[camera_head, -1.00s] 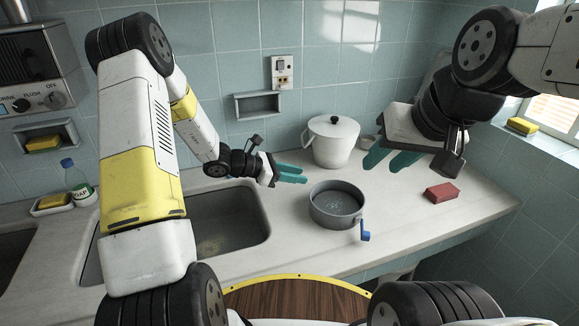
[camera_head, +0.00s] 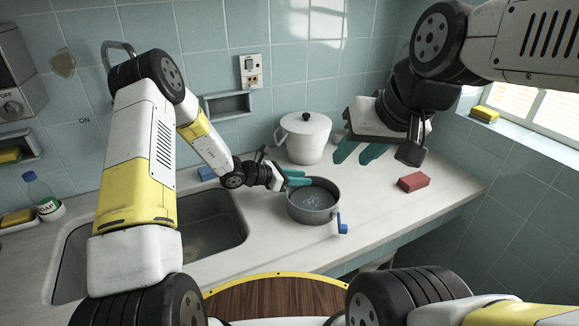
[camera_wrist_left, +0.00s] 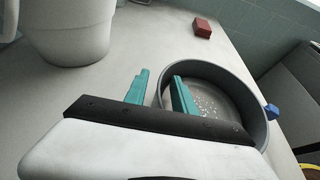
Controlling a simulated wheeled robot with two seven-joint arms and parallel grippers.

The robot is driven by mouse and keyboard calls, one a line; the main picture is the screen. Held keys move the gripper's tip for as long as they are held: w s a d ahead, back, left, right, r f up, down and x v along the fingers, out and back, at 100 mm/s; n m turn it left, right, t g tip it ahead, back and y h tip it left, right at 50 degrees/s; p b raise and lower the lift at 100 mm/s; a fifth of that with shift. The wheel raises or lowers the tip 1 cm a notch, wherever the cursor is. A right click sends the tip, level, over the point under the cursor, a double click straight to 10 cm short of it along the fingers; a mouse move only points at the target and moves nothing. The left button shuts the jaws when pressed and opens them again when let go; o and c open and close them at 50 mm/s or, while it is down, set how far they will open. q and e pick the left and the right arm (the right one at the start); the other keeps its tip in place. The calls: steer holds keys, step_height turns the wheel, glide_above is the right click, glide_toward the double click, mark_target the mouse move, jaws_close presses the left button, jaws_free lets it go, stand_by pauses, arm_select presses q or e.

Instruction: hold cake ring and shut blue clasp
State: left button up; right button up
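The cake ring (camera_head: 311,214) is a round grey metal ring on the marble counter. Its blue clasp (camera_head: 342,225) sticks out from the front right of the wall, standing away from it. In the left wrist view the ring (camera_wrist_left: 235,88) is at the right, with the clasp (camera_wrist_left: 272,111) at its far right side. My left gripper (camera_head: 297,178) is open at the ring's back left rim. In the wrist view one teal finger appears inside the ring and the other outside; contact cannot be told. My right gripper (camera_head: 359,150) is open and empty, above the counter behind the ring.
A white lidded pot (camera_head: 305,140) stands behind the ring. A red block (camera_head: 413,181) lies to the right. The sink (camera_head: 212,225) is to the left, with a soap bottle (camera_head: 42,198) beyond it. The counter right of the ring is mostly clear.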

arm_select(q)
steer(key=shift+d, duration=0.15)
jaws_close()
steer(key=c, duration=0.6)
jaws_free()
steer(key=shift+f, duration=0.15)
jaws_close()
stand_by(0.9)
